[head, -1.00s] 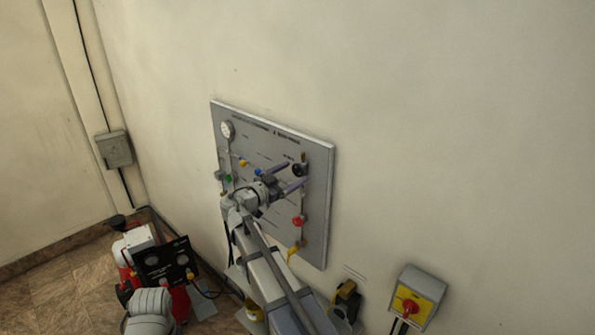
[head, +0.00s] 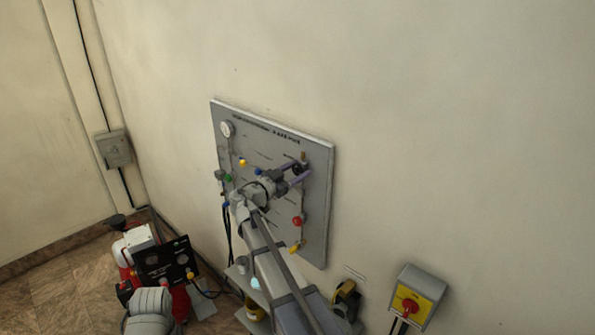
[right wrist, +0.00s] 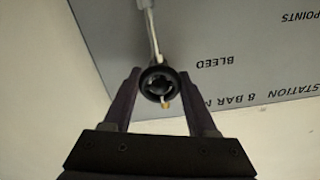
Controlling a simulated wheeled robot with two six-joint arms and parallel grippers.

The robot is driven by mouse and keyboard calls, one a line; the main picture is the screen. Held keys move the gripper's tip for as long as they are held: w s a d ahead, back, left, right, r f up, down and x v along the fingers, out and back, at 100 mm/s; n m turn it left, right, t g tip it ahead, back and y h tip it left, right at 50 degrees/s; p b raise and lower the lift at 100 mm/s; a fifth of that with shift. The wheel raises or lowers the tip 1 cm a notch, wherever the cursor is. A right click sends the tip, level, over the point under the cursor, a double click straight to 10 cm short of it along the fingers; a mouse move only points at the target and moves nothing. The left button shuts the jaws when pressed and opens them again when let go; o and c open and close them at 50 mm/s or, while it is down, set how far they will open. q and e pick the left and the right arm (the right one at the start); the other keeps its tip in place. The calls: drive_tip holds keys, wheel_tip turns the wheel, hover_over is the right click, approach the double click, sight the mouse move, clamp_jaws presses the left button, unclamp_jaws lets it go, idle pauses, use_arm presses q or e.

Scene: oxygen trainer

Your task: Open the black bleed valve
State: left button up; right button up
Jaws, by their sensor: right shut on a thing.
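The black bleed valve (right wrist: 158,82) is a round, spoked black handwheel on a thin pipe beside the printed word BLEED. It shows in the right wrist view between the fingers. In the head view the valve (head: 297,169) sits at the upper right of the grey panel (head: 318,205), partly covered by the fingers. My right gripper (right wrist: 160,76) is shut on the handwheel, one finger on each side of it. In the head view the right gripper (head: 296,173) reaches the panel from the lower left.
The panel also carries a gauge (head: 227,129), a yellow knob (head: 242,163), a red knob (head: 297,221) below the bleed valve and a yellow handle (head: 295,247). A yellow box with a red switch (head: 411,304) is on the wall at right. The wall above is bare.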

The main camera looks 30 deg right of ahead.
drive_tip(key=c, duration=0.6)
